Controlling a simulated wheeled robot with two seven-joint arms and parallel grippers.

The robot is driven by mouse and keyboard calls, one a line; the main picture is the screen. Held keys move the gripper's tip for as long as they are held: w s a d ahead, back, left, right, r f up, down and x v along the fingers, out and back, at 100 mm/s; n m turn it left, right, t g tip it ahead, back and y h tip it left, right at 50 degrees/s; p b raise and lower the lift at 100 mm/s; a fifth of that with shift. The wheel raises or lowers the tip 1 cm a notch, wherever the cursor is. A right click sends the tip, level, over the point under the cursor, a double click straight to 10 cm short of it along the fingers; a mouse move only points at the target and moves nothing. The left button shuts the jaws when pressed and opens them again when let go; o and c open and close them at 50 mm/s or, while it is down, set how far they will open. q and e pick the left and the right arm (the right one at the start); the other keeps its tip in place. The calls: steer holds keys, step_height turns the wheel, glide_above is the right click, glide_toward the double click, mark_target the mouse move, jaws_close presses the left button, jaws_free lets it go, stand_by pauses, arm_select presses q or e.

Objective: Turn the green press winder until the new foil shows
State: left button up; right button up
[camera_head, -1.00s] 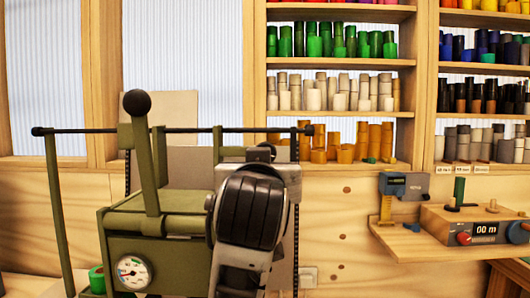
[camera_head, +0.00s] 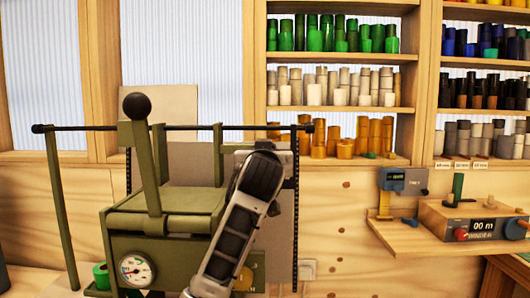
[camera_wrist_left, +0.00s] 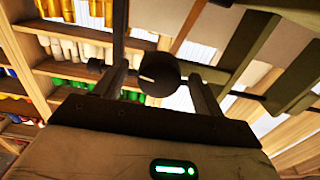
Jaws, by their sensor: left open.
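The green press (camera_head: 165,225) stands at the left in the head view, with an upright lever ending in a black ball (camera_head: 135,106) and a round gauge (camera_head: 135,270). My left arm crosses in front of its right side and partly hides a yellowish marked plate (camera_head: 258,268). My left gripper is hidden in the head view. In the left wrist view my left gripper (camera_wrist_left: 160,88) is open. A round black knob with a white mark (camera_wrist_left: 157,72) shows between its fingers; whether they touch it I cannot tell. I cannot see clearly which part is the winder.
A thin dark bar (camera_head: 190,127) spans the top of the press. A green roll (camera_head: 101,275) is at lower left. A small shelf (camera_head: 400,236) at right holds a device with a display (camera_head: 475,222). Shelves of coloured rolls (camera_head: 345,88) stand behind.

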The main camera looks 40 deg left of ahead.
arm_select(q)
steer(key=shift+w, duration=0.1)
steer(key=c, duration=1)
steer(key=shift+m, duration=0.3)
steer(key=m, duration=1.9)
steer(key=shift+a+r, duration=0.1)
steer(key=shift+r, duration=0.05)
